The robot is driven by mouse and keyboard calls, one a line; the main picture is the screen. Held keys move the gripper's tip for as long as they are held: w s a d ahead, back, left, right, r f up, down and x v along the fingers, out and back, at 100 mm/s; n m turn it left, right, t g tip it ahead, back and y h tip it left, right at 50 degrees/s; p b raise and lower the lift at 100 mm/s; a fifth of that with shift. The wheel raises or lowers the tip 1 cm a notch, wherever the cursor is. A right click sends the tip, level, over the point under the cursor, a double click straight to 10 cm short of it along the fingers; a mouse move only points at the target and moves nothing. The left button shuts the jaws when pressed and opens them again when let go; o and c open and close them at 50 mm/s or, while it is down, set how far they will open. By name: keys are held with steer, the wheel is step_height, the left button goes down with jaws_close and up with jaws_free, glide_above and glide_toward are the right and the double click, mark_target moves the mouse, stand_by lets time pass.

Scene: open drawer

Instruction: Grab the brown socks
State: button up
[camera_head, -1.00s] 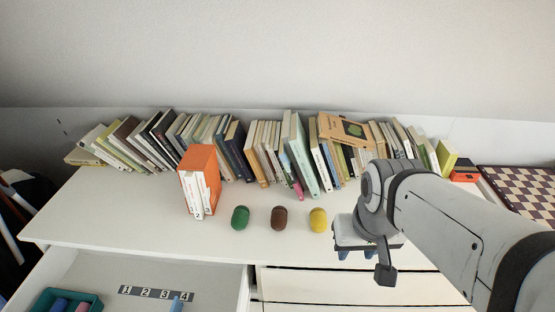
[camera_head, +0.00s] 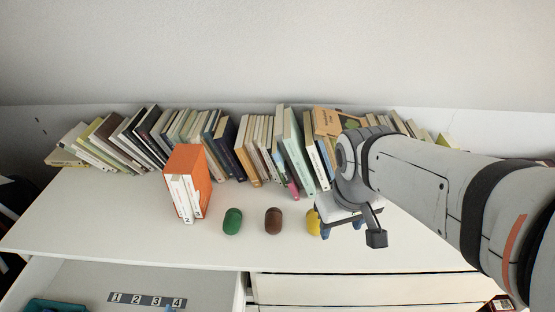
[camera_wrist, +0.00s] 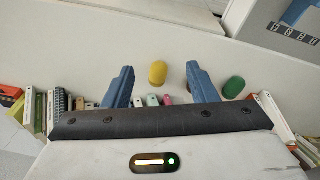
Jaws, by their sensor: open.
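The brown socks (camera_head: 273,220), a small rounded bundle, stand on the white dresser top between the green bundle (camera_head: 232,221) and the yellow bundle (camera_head: 313,223). My gripper (camera_head: 343,228) is open and empty, right of the brown socks and beside the yellow bundle, partly covering it in the head view. In the wrist view the yellow bundle (camera_wrist: 158,73) shows between the blue fingers of my gripper (camera_wrist: 159,70), and the green bundle (camera_wrist: 233,87) is right of them.
A row of books (camera_head: 262,150) lines the back wall. An orange box with books (camera_head: 188,180) stands left of the bundles. An open drawer (camera_head: 85,282) with a number strip (camera_head: 147,301) is at lower left. The dresser top in front of the bundles is clear.

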steer(key=w+a+f+n+g+h, duration=0.1)
steer(key=w+a+f+n+g, duration=0.1)
steer(key=w+a+n, duration=0.5)
steer(key=n+h, duration=0.3)
steer(key=n, duration=1.5)
glide_above(268, 223)
steer(key=s+d, duration=0.1)
step_height(268, 223, down, 7)
steer(key=w+a+f+n+h, duration=0.2)
steer(key=a+f+n, duration=0.3)
steer(key=n, duration=0.2)
steer(key=x, duration=0.4)
steer(key=s+x, duration=0.1)
steer(key=x, duration=0.2)
steer(key=shift+d+p, duration=0.25)
steer(key=shift+p, duration=0.05)
steer(key=c, duration=0.7)
